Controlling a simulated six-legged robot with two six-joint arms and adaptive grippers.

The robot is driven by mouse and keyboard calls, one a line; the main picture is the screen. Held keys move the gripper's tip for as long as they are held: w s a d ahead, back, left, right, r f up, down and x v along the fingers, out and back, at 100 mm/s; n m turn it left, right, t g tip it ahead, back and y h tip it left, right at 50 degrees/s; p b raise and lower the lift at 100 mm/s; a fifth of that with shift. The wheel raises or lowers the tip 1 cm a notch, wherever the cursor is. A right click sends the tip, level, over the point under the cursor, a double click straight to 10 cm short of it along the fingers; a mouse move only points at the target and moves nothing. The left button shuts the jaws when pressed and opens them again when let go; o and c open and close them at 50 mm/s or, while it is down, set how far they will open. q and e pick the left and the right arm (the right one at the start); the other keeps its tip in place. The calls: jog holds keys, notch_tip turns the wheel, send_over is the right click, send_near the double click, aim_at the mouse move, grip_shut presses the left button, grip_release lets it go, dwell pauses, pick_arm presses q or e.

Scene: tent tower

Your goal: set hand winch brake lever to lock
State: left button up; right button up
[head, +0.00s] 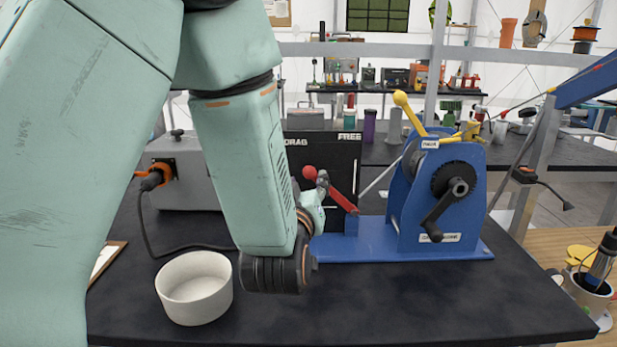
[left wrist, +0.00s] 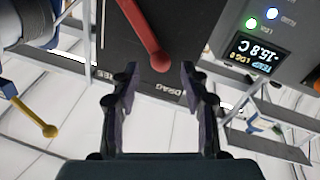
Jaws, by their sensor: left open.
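The hand winch (head: 412,190) is a blue frame on a blue base with a black crank. Its red brake lever (head: 343,200) has a round red knob (head: 309,172) and stands before a black panel (head: 335,150) lettered DRAG and FREE. No LOCK lettering is visible; my arm covers the panel's left part. My left gripper (head: 321,184) is at the knob. In the left wrist view the fingers (left wrist: 160,74) are open, with the lever's knob (left wrist: 160,62) between their tips, close to the DRAG lettering. Contact cannot be told. My right gripper is not in view.
A white bowl (head: 194,288) stands on the dark bench (head: 400,305) below my left arm. A grey case (head: 185,170) with an orange plug and black cable is behind it. A yellow-knobbed lever (head: 408,112) rises from the winch. The front right bench top is clear.

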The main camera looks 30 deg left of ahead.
aim_at(309, 177)
pick_arm(q)
jog(key=x, duration=0.3)
jog(key=shift+w+a, duration=0.15)
jog(key=shift+a, duration=0.25)
jog(key=shift+w+d, duration=0.2)
jog(key=shift+d, duration=0.25)
jog(key=shift+c, duration=0.3)
jog(key=shift+s+a, duration=0.15)
jog(key=shift+a, duration=0.2)
jog(key=c, duration=0.5)
jog(key=shift+d, duration=0.25)
jog(key=c, duration=0.4)
jog(key=shift+a+f, duration=0.1)
grip_shut()
jog(key=shift+f, duration=0.1)
